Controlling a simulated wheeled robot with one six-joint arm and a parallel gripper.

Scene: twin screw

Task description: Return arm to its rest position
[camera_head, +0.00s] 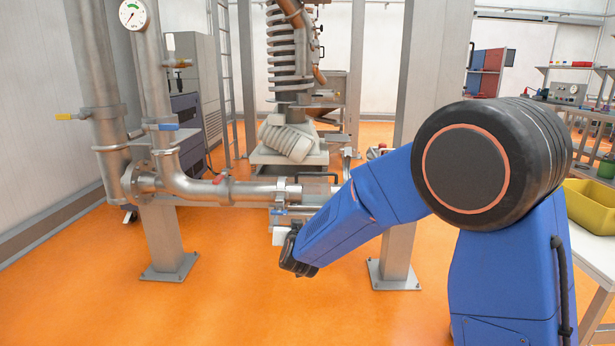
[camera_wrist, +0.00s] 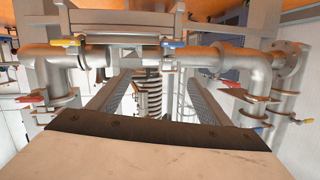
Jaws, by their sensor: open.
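My blue arm reaches from the lower right of the head view toward the floor-mounted piping, with its dark wrist (camera_head: 296,256) low in front of the horizontal pipe (camera_head: 245,191). In the wrist view my gripper (camera_wrist: 157,80) shows as two grey fingers spread apart, with nothing seen between them. The wrist picture appears upside down. The pipe (camera_wrist: 205,54) crosses beyond the fingertips and looks apart from them. A blue-handled valve (camera_wrist: 172,43) and a yellow-handled valve (camera_wrist: 65,42) sit on it. The fingers are not clear in the head view.
A steel post (camera_head: 398,250) stands close behind my arm, and a pipe support (camera_head: 165,240) is at the left. A white table (camera_head: 597,250) with a yellow bin (camera_head: 592,205) is at the right. The orange floor (camera_head: 230,300) is clear in front.

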